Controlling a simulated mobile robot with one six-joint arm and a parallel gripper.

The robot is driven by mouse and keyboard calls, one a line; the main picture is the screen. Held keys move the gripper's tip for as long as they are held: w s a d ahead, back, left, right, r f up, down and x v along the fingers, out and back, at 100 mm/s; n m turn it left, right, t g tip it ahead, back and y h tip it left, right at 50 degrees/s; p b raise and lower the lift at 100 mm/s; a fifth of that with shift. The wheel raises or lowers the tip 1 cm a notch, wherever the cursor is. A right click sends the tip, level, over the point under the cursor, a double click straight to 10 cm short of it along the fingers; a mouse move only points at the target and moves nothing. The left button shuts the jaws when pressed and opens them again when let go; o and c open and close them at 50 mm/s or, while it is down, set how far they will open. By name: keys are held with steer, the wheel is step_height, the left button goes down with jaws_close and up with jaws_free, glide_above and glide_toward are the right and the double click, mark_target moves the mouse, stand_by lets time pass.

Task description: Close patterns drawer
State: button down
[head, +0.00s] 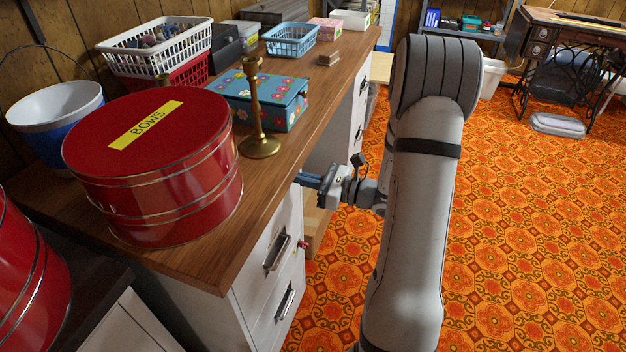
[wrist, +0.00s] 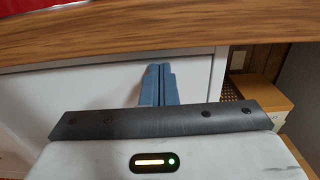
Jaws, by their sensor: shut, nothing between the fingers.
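A white drawer cabinet (head: 262,288) stands under the wooden desk top. Its upper drawer handle (head: 277,252) and lower drawer handle (head: 285,303) are metal; both fronts look about flush here. I cannot read a label that tells which is the patterns drawer. My gripper (head: 306,180) is at the desk's right edge, just below the top. In the wrist view, its blue fingers (wrist: 158,84) are together and empty, pointing at a white front panel (wrist: 90,95) under the wood edge. I cannot tell whether they touch it.
A red BOWS tin (head: 155,190), a brass candlestick (head: 258,120) and a flowered blue box (head: 285,105) stand on the desk top (head: 190,265). Cardboard boxes (head: 317,225) sit in the knee space beyond the cabinet.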

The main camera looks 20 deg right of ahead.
steer(key=p+v, duration=0.2)
steer(key=v, duration=1.2)
steer(key=shift+p, duration=0.35)
steer(key=s+a+r+n+g+h+p, duration=0.2)
steer(key=s+a+r+n+g+p, duration=0.2)
steer(key=a+r+n+g+p, duration=0.3)
steer(key=s+a+r+n+g+h+p, duration=0.2)
steer(key=s+a+r+n+g+p, duration=0.3)
steer(key=a+r, duration=0.35)
steer(key=s+r+n+t+h+p, duration=0.1)
steer(key=s+r+n+h+p, duration=0.1)
steer(key=r+n+h+p, duration=0.3)
steer(key=s+r+n+t+h+p, duration=0.2)
steer(key=r+n+h+p, duration=0.3)
steer(key=r, duration=0.8)
steer(key=d+n+p, duration=0.1)
steer(key=n+p, duration=0.1)
steer(key=n, duration=0.1)
steer(key=shift+s+r+n, duration=0.35)
steer(key=shift+n, duration=0.05)
